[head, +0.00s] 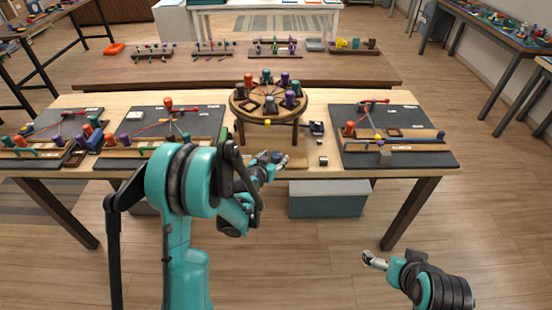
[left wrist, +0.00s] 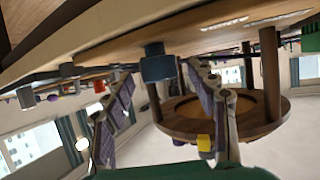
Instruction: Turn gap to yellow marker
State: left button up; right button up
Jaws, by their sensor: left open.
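A round wooden braiding stand (head: 241,108) with several coloured bobbins around its top stands mid-table. It shows inverted in the left wrist view (left wrist: 265,125). The yellow marker (head: 267,122) is on the disc's near edge, also visible in the left wrist view (left wrist: 204,143). I cannot make out the gap between bobbins clearly. My left gripper (head: 274,163) is open at the table's front edge, nearer me than the stand. A blue-grey knob (left wrist: 157,65) shows between its spread fingers (left wrist: 160,80), apparently not gripped. My right gripper (head: 374,260) is low at right, clear of the table; its jaws are too small to judge.
Dark boards with cords and pegs lie left (head: 200,122) and right (head: 395,112) of the stand. A grey bin (head: 330,200) is under the table. A second table (head: 350,72) stands behind.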

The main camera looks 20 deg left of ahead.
pick_arm(q)
jog(key=shift+x, duration=0.95)
jog(key=c, duration=1.2)
jog(key=shift+n+y+b, duration=0.3)
jog(key=shift+y+b, duration=0.05)
jog(key=shift+y, duration=0.15)
jog(key=shift+d+n+y+b, duration=0.15)
jog(key=shift+n+y+b, duration=0.3)
jog(key=shift+n+y, duration=0.9)
jog(key=n+y, duration=0.2)
jog(key=y, duration=0.1)
jog(key=shift+g, duration=0.4)
jog(key=shift+n+g+y, duration=0.7)
jog(key=shift+n+y, duration=0.35)
jog(key=shift+n, duration=0.2)
